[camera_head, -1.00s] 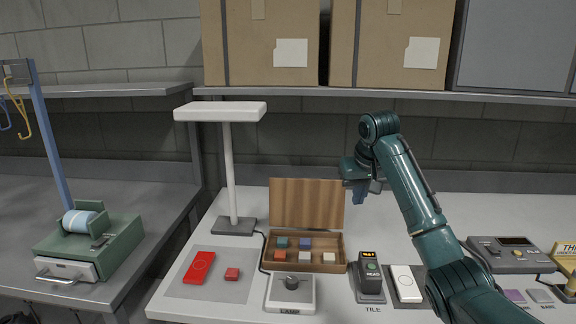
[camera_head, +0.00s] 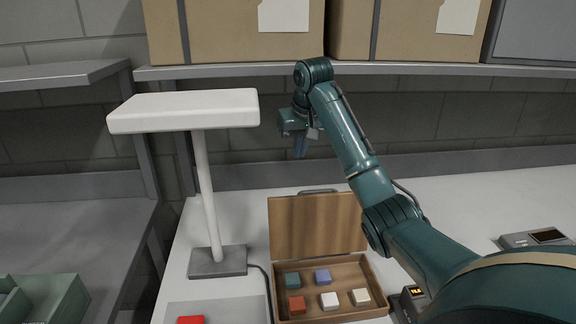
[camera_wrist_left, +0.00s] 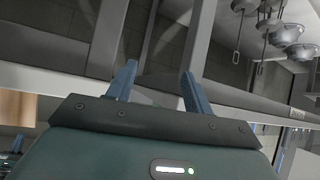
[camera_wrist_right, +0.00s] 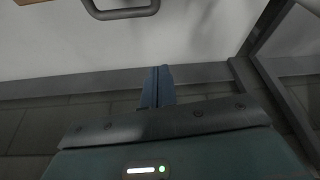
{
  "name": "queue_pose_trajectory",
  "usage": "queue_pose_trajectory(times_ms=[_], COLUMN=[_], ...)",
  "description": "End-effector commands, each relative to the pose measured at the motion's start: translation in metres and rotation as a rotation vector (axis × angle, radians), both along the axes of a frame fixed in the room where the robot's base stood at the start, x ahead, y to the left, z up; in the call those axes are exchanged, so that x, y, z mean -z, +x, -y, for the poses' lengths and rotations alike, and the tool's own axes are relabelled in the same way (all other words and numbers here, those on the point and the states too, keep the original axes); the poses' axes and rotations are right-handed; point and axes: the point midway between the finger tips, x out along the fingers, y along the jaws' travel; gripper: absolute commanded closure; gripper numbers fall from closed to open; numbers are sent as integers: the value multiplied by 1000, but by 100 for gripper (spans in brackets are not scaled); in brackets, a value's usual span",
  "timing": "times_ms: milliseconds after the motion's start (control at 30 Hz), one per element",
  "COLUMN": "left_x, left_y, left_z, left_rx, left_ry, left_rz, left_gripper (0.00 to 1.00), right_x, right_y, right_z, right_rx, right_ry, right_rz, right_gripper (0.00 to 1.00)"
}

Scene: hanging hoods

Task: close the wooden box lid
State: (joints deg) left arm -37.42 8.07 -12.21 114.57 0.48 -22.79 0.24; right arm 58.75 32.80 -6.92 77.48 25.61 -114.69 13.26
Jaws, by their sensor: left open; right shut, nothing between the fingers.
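The wooden box (camera_head: 335,274) stands on the white bench with its lid (camera_head: 318,225) raised upright at the back. A grey handle (camera_head: 318,191) sits on the lid's upper edge, and it shows at the top of the right wrist view (camera_wrist_right: 122,10). Several coloured blocks lie in the box. My right gripper (camera_head: 300,148) is shut and empty, above and behind the raised lid, apart from it, with fingers pointing down. My left gripper (camera_wrist_left: 158,80) is open and empty in its wrist view, away from the box; it is not in the head view.
A white lamp (camera_head: 183,110) on a post stands left of the box. A shelf (camera_head: 400,69) with cardboard boxes (camera_head: 235,32) runs above my right gripper. A small dark device (camera_head: 411,301) is right of the box. A green tray (camera_head: 60,298) is at lower left.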

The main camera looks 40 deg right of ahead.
Motion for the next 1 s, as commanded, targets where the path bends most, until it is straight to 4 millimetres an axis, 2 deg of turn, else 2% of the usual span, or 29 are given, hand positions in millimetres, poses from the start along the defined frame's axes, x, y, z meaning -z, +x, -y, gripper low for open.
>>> queue_pose_trajectory(times_ms=[133, 333, 567, 800, 1000], left_x=[2, 5, 2, -4, -2], left_y=[-5, -12, -12, -5, -6], left_z=[0, -1, -2, -2, -3], left_rx=[0, 0, 1, 4, 5], left_ry=[1, 5, 10, 17, 21], left_rz=[-11, -37, -39, -29, -38], left_gripper=[49, 49, 49, 49, 49], right_x=[17, 54, 95, 92, 92], right_y=[5, 18, 32, 6, -5], right_z=[2, 6, 11, 3, -1], right_rx=[0, -1, 0, -1, -1], right_ry=[0, 2, 1, -2, -1], right_rz=[-4, -7, -6, -3, -2], right_gripper=[100, 100, 100, 100, 100])
